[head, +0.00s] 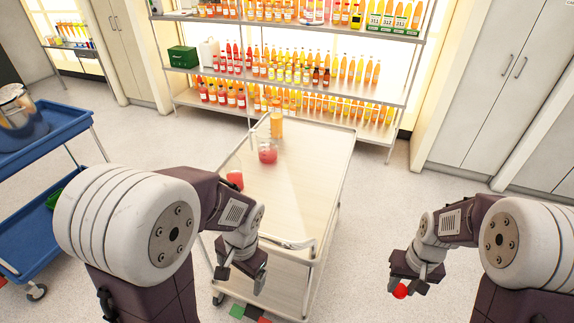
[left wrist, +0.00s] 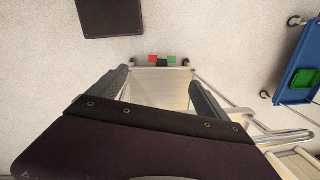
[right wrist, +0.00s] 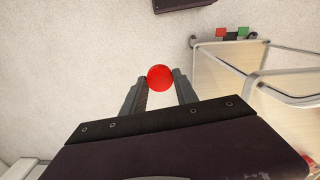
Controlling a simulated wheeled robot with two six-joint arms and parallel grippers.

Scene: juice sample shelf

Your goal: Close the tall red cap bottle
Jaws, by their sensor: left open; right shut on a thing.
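My right gripper (head: 405,290) is shut on a round red cap (head: 400,291), held in the air to the right of the cart. The cap shows between its fingers in the right wrist view (right wrist: 160,77). My left gripper (head: 241,273) is open and empty near the cart's front left corner. On the cart top stand a clear vessel of red liquid (head: 235,180) at the left edge, a wider clear vessel of red liquid (head: 267,155) and an orange container (head: 277,124) at the back. I cannot tell which of these is the tall bottle.
The pale cart (head: 300,190) has a metal rail and mostly bare top at its front and right. A shelf (head: 290,88) of juice bottles stands behind it. A blue trolley (head: 60,135) is at the left. The floor right of the cart is clear.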

